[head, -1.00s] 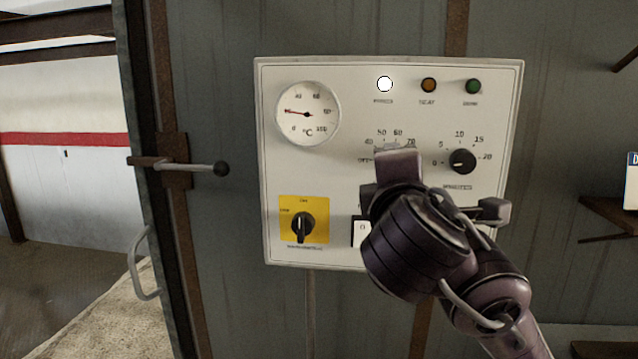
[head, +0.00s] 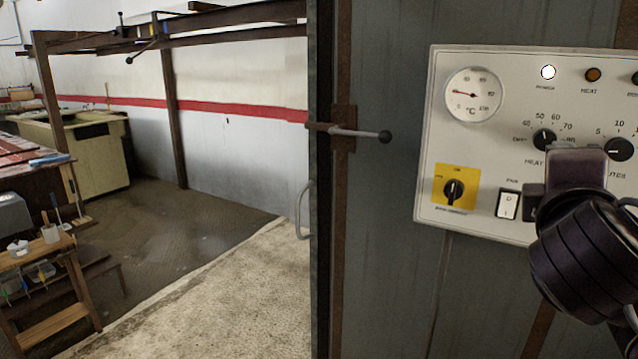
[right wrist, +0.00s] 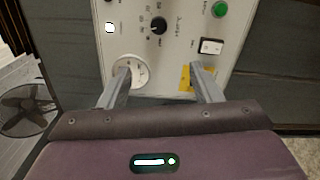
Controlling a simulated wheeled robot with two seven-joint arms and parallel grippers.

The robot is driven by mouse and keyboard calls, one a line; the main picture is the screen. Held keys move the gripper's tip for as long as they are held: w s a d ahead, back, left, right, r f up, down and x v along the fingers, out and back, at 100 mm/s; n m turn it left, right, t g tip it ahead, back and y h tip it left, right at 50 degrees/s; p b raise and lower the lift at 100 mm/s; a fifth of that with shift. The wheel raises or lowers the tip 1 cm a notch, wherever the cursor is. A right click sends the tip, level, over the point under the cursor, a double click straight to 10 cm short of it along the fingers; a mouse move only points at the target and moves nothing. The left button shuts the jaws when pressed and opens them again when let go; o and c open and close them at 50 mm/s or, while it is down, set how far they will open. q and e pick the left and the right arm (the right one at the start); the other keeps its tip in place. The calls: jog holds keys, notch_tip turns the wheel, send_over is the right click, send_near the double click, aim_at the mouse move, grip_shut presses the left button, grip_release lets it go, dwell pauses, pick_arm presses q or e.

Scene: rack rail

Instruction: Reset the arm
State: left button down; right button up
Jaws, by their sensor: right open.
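My right arm comes in from the right in the head view, in front of the lower right of a white control panel (head: 490,222). Its fingertips are hard to make out there. In the right wrist view my right gripper (right wrist: 161,74) is open, with nothing between its fingers. One finger overlaps the round temperature gauge (right wrist: 128,72), the other the yellow rotary switch plate (right wrist: 185,78). I cannot tell whether they touch the panel. The white rocker switch (head: 508,204), heat knob (head: 544,139) and lit white power lamp (head: 548,72) show. My left gripper is not in view.
A lever handle (head: 360,134) and a curved handle (head: 303,212) stick out at the grey door edge. A wooden workbench (head: 45,245) with tools stands at far left. Open floor lies between. A fan (right wrist: 18,108) shows in the right wrist view.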

jog(key=w+d+f+m+g+y, duration=0.1)
jog(key=w+f+g+y, duration=0.1)
jog(key=w+f, duration=0.9)
jog(key=w+f+m+g+y, duration=0.1)
jog(key=w+f+g+y, duration=0.15)
jog(key=w+f, duration=0.75)
jog(key=s+f+m+g+y, duration=0.1)
jog(key=s+f+m+g, duration=0.15)
jog(key=f, duration=1.55)
jog(key=s+f+m+g+y, duration=0.15)
jog(key=s+f, duration=0.25)
jog(key=f, duration=1.4)
jog(key=s+a+f+m+g+y, duration=0.1)
jog(key=s+f, duration=0.9)
jog(key=f, duration=0.3)
jog(key=s+a+f+m+g+y, duration=0.1)
jog(key=s+f+g, duration=0.1)
jog(key=s+f, duration=0.9)
jog(key=s+a+f+m+g, duration=0.1)
jog(key=s+f, duration=0.4)
jog(key=s, duration=0.5)
jog(key=s+a+f+m+g, duration=0.1)
jog(key=s+f, duration=0.4)
jog(key=s, duration=0.5)
jog(key=s+a+f+m+g, duration=0.1)
jog(key=s+a+f, duration=0.2)
jog(key=s, duration=0.7)
notch_tip(320, 180, down, 2)
jog(key=shift+a+f, duration=0.1)
jog(key=shift+a, duration=0.05)
